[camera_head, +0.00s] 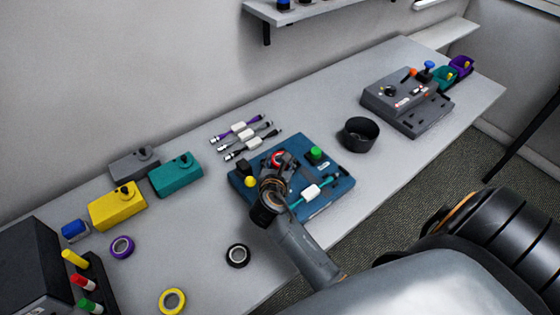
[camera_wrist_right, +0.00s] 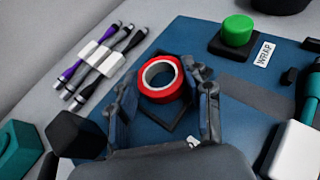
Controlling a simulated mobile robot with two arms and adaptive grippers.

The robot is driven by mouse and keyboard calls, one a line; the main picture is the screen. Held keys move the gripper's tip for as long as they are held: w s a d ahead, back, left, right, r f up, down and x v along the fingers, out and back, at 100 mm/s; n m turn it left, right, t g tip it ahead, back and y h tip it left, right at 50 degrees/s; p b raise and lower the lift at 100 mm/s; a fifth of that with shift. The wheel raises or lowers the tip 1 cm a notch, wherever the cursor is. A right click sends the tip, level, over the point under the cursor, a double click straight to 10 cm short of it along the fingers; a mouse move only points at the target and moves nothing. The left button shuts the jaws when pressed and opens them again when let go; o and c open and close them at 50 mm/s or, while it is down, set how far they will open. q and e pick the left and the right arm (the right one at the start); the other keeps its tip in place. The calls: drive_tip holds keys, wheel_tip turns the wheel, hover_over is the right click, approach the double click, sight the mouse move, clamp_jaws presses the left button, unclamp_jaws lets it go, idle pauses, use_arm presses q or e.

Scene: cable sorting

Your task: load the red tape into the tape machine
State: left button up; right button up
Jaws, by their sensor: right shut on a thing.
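The red tape (camera_head: 278,156) is a red roll with a pale core. It is over a dark square part of the blue tape machine (camera_head: 338,178). In the right wrist view the red tape (camera_wrist_right: 166,96) lies between the two fingers of my right gripper (camera_wrist_right: 167,82), which is shut on it. I cannot tell whether the tape touches the machine. The machine (camera_wrist_right: 200,35) has a green button (camera_wrist_right: 237,30) beside a WRAP label (camera_wrist_right: 264,54). A teal cable with a white connector (camera_head: 311,191) lies across its right part. My left gripper is not in view.
Several cables (camera_head: 240,132) lie behind the machine. Black (camera_head: 238,255), purple (camera_head: 122,247) and yellow (camera_head: 172,301) tape rolls lie to the left. A black cup (camera_head: 361,134) and a grey machine (camera_head: 408,102) stand to the right. Yellow (camera_head: 117,206) and teal (camera_head: 176,176) boxes stand left.

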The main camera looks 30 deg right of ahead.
drive_tip(key=shift+f, duration=0.1)
drive_tip(key=o, duration=0.8)
drive_tip(key=s+a+b, duration=0.1)
drive_tip(key=s+a, duration=0.2)
drive_tip(key=s, duration=0.1)
drive_tip(key=s+a+r+b, duration=0.1)
drive_tip(key=s+a, duration=0.3)
drive_tip(key=s+a+r, duration=0.1)
drive_tip(key=s+a, duration=0.2)
drive_tip(key=s, duration=0.1)
drive_tip(key=shift+s+a+r+b, duration=0.1)
drive_tip(key=shift+s+a+b, duration=0.25)
drive_tip(key=shift+a+b, duration=0.05)
